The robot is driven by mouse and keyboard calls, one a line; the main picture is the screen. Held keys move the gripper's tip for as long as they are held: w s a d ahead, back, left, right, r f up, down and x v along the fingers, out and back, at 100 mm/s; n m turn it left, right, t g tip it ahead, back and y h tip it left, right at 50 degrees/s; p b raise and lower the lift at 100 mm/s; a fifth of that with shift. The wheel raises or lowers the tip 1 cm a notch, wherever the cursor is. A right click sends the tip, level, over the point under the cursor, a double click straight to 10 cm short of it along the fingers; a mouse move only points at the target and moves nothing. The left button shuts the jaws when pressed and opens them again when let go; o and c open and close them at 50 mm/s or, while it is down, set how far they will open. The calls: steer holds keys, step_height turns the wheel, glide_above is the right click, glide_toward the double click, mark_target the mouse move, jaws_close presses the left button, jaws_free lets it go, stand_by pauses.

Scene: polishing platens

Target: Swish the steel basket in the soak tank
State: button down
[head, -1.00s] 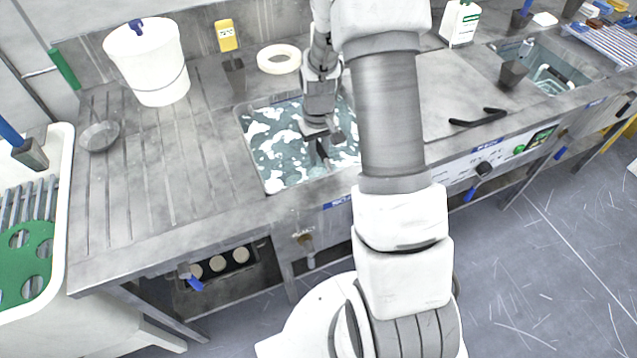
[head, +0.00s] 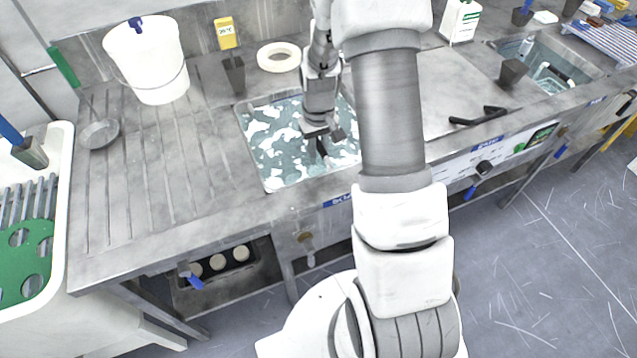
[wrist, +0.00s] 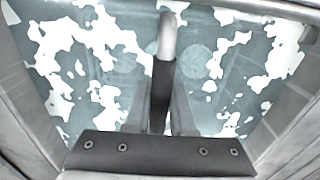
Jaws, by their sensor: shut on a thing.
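The soak tank (head: 266,189) is sunk in the steel counter, its liquid covered with patches of white foam. My gripper (head: 322,152) points down into the right part of the tank, close to the liquid. In the wrist view my gripper (wrist: 163,112) is shut on the dark-sleeved grip of the steel basket's handle (wrist: 167,38). The handle's bare metal end curves away beyond the fingers. The basket's body is under the liquid and mostly hidden by foam; faint round shapes show below the surface.
A small strainer (head: 98,134) lies on the drainboard. A black handle (head: 478,117) lies to the right. The grooved drainboard's middle is clear.

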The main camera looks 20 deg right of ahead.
steer(key=shift+r, duration=0.15)
steer(key=shift+f, duration=0.2)
stand_by(1.1)
steer(key=shift+r, duration=0.15)
step_height(320, 180, up, 17)
steer(key=p, duration=1.2)
steer(key=shift+r, duration=0.15)
stand_by(1.5)
